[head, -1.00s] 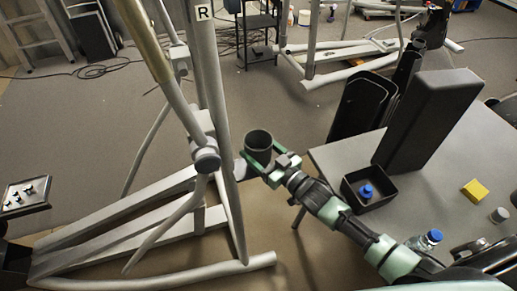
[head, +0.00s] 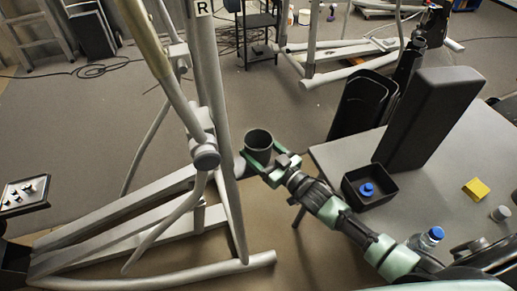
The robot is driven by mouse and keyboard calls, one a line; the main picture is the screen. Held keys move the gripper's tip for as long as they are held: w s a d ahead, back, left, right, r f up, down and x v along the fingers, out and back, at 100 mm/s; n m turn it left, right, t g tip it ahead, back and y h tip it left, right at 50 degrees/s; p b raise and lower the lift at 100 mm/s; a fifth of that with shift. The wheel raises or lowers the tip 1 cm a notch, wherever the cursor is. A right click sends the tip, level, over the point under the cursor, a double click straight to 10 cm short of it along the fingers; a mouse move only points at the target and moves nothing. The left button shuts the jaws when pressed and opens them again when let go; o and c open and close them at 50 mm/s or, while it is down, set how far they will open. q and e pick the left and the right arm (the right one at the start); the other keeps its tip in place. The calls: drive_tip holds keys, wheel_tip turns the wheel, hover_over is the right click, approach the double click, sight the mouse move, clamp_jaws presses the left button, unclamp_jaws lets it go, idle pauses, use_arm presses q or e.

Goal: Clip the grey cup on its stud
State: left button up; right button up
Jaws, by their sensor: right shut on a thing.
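The grey cup (head: 258,141) is a dark, round, open-topped cup. It stands upright between the green fingers of my right gripper (head: 258,158), which is shut on it. The cup is just right of the upright post of the grey elliptical machine (head: 223,120); I cannot tell whether it touches the post. A stud for the cup is not clearly visible; the cup and gripper may hide it. My left gripper is not in view.
A grey table (head: 335,158) at right holds a black bin (head: 362,203) with a blue-topped item, a tall dark block (head: 430,115), a yellow sponge-like block (head: 476,189) and a blue-capped bottle (head: 430,237). A second machine (head: 340,60) stands behind. Open floor lies between.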

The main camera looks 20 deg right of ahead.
drive_tip(key=shift+f, duration=0.2)
drive_tip(key=o, duration=1.5)
drive_tip(key=b+v, duration=0.1)
drive_tip(key=v, duration=0.7)
drive_tip(key=shift+w, duration=0.1)
